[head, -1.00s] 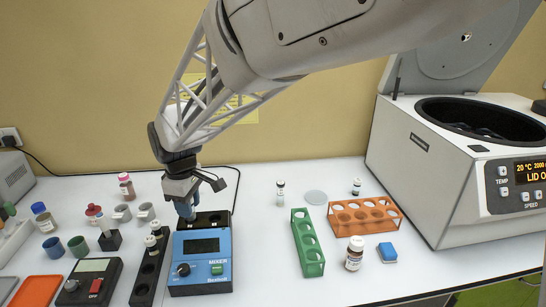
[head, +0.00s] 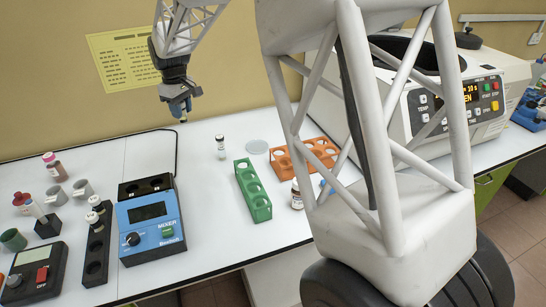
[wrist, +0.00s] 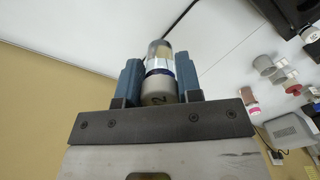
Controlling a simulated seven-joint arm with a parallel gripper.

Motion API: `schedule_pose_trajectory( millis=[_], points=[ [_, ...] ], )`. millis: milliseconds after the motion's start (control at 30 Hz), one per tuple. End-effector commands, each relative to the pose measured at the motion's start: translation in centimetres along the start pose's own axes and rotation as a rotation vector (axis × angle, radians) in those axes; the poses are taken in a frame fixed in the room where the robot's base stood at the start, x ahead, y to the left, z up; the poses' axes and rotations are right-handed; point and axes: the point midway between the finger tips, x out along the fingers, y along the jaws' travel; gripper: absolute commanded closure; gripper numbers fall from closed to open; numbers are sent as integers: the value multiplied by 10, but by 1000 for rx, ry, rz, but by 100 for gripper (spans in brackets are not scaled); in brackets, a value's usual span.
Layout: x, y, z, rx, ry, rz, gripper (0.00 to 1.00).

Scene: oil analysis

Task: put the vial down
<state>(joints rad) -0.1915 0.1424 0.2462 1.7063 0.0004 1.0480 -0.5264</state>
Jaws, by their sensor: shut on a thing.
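My gripper (head: 181,106) is raised above the back of the bench, behind and to the right of the blue mixer (head: 150,228). In the wrist view my gripper (wrist: 158,78) is shut on a vial (wrist: 159,54) between its two blue fingers. In the head view the vial is mostly hidden by the fingers.
A black rack (head: 96,256) with two capped vials stands left of the mixer. A small vial (head: 221,147), a green rack (head: 253,191), a pale disc (head: 257,147) and an orange rack (head: 318,154) lie to the right.

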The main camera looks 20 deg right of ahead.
Motion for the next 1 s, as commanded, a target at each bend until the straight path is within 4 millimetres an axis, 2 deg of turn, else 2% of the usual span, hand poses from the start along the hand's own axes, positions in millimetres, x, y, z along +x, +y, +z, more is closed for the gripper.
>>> schedule_pose_trajectory(
  millis=[33,267,533,767,1000],
  points=[
    [1,18,0,29,0,0,91],
    [3,90,4,149,1,1,91],
    [7,175,19,291,1,0,91],
    [14,248,40,413,1,0,91],
    [21,324,71,539,0,-1,91]
  ],
)
